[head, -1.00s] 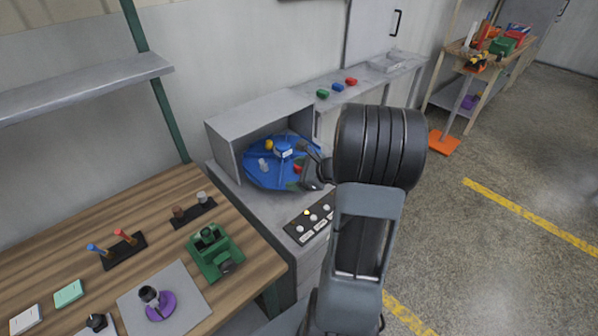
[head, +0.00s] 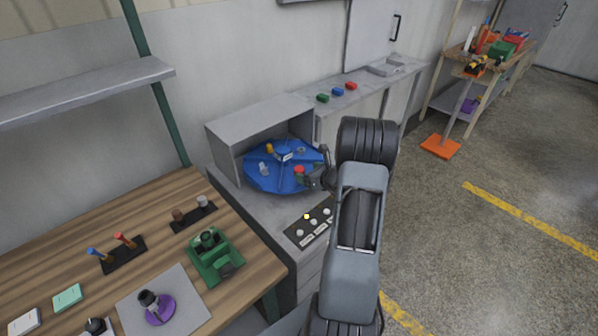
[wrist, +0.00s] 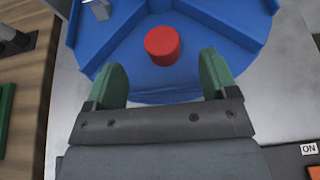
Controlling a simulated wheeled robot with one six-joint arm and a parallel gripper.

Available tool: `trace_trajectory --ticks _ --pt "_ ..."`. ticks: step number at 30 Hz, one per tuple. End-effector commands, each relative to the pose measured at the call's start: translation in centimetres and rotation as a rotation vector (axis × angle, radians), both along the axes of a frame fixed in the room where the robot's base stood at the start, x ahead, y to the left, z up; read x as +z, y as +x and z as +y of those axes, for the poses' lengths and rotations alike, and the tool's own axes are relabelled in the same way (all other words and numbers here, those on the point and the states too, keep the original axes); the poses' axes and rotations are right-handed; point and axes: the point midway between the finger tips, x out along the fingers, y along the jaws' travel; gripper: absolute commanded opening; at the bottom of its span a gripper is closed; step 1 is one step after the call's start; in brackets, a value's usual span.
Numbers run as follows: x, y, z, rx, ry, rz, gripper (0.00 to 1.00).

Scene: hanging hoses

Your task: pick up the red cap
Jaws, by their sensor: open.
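The red cap (wrist: 162,45) is a short red cylinder standing in a compartment of the round blue divided tray (wrist: 232,15). In the head view the red cap (head: 299,170) sits near the right side of the blue tray (head: 262,180). My gripper (wrist: 165,80) is open and empty. Its two green finger pads are spread at the tray's near edge, with the cap just beyond them and roughly midway between. In the head view my gripper (head: 312,179) is small and dark beside the cap, its fingers hard to make out.
A grey box-like hood (head: 262,122) covers the tray's back. A button panel (head: 309,226) lies in front of it. A yellow piece (head: 269,148) and a clear piece (head: 263,168) stand on the tray. The wooden bench (head: 175,250) is at the left.

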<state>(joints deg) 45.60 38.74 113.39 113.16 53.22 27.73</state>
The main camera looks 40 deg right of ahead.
Motion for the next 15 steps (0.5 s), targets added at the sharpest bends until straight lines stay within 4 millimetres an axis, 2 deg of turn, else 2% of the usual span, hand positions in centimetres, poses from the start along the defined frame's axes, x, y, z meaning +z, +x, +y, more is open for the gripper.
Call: trace_trajectory --ticks 9,15 --pt "-1.3 3.7 0.3 0.003 0.001 0.002 0.79" --pt "-1.8 4.7 0.4 0.001 -0.001 0.0 0.79"
